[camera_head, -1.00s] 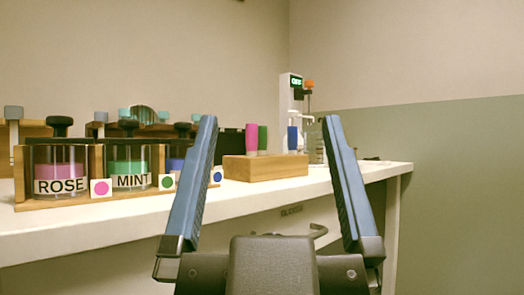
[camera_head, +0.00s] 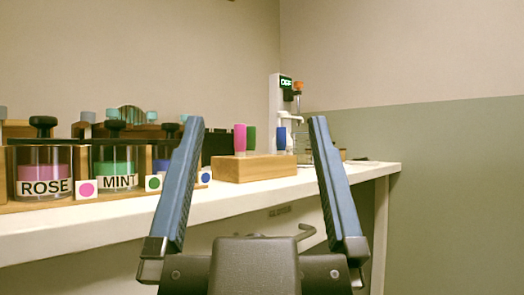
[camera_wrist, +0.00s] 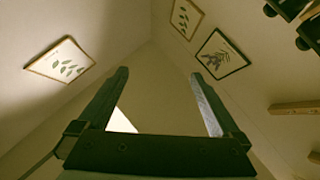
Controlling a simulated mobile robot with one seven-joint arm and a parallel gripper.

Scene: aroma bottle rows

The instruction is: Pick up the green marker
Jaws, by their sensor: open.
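The green marker (camera_head: 251,138) stands upright in a wooden block (camera_head: 256,169) on the white counter, between a pink marker (camera_head: 239,138) and a blue marker (camera_head: 281,138). Only its upper part shows above the block. My gripper (camera_head: 255,122) is open and empty in front of the counter, with its two blue fingers spread wide on either side of the block in the picture. The wrist view shows the open fingers (camera_wrist: 160,75) with nothing between them, and the green marker does not show there.
Jars labelled ROSE (camera_head: 43,173) and MINT (camera_head: 118,165) stand in a wooden rack at the left of the counter (camera_head: 110,225). A white device (camera_head: 277,100) with a lit green display stands behind the block. Framed pictures (camera_wrist: 223,53) hang on the wall.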

